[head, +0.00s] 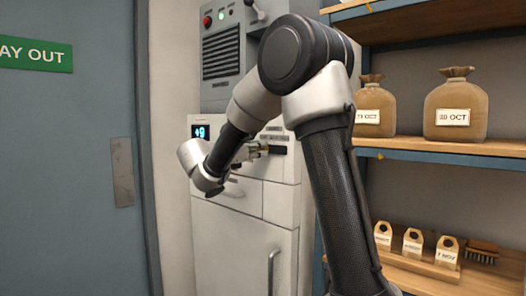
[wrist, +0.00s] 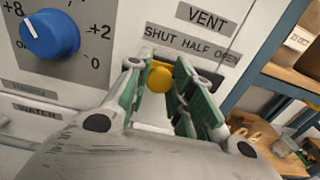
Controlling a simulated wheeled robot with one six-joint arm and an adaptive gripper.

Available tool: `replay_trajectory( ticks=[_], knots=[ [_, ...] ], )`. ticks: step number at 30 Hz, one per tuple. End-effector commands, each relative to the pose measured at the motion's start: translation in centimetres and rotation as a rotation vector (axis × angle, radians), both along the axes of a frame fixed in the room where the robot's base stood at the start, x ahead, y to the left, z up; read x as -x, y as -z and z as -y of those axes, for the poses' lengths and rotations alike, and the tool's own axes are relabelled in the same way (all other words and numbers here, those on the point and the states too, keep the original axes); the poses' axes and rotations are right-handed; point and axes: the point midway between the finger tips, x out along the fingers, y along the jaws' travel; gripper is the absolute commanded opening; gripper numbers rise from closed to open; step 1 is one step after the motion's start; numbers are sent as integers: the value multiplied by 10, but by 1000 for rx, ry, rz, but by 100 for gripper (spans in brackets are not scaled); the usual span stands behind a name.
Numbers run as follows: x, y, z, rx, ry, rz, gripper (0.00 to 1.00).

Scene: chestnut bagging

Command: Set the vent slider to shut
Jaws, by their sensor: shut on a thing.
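The vent slider's round yellow knob (wrist: 160,79) sits on the white panel, below the label strip (wrist: 190,44) reading SHUT, HALF, OPEN. A VENT label is above the strip. My gripper (wrist: 158,68) has its green-padded fingers on both sides of the knob and is shut on it. The knob looks to be below the SHUT side of the strip, but the tilted view and my fingers hide its exact stop. In the head view my gripper (head: 251,153) is at the panel, with the dark slot (head: 277,150) showing to its right.
A blue dial (wrist: 49,34) is left of the slider, and a lit display (head: 201,132) is on the cabinet (head: 235,215). Shelves at the right hold dated sacks (head: 455,105), small tagged blocks (head: 447,252) and a brush (head: 482,252). A blue door (head: 65,170) is at the left.

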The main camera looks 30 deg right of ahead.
Motion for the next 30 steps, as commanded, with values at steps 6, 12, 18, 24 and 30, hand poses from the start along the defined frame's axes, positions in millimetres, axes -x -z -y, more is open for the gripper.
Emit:
replay_trajectory(
  ticks=[6,12,18,24,30],
  knots=[
    [-6,-1,-3,1,-4,1,0],
    [-6,-1,-3,2,-5,2,45],
    [-5,0,-2,1,-2,0,45],
    [-3,0,-9,1,-4,0,45],
    [9,0,-45,1,-7,0,45]
  ],
)
